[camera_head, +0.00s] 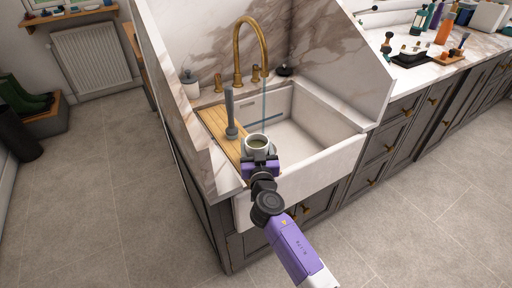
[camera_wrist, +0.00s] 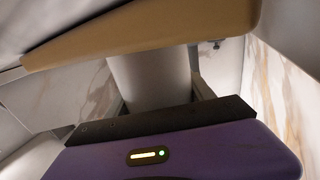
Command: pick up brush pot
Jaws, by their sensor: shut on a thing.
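The brush pot (camera_head: 256,140) is a small pale round pot with an open top and a dull greenish inside. It is at the front edge of the sink, beside the wooden board. My gripper (camera_head: 261,162) is shut on it from the near side. In the wrist view the pot (camera_wrist: 150,78) is a plain pale cylinder just beyond the dark front of my gripper (camera_wrist: 160,115). I cannot tell whether the pot still touches a surface below.
A grey long-handled brush (camera_head: 231,115) stands upright on the wooden board (camera_head: 212,122), left of the pot. The white sink (camera_head: 300,130) and brass tap (camera_head: 238,60) lie behind. A marble side panel (camera_head: 192,120) rises at left. Bottles (camera_head: 418,22) stand on the right counter.

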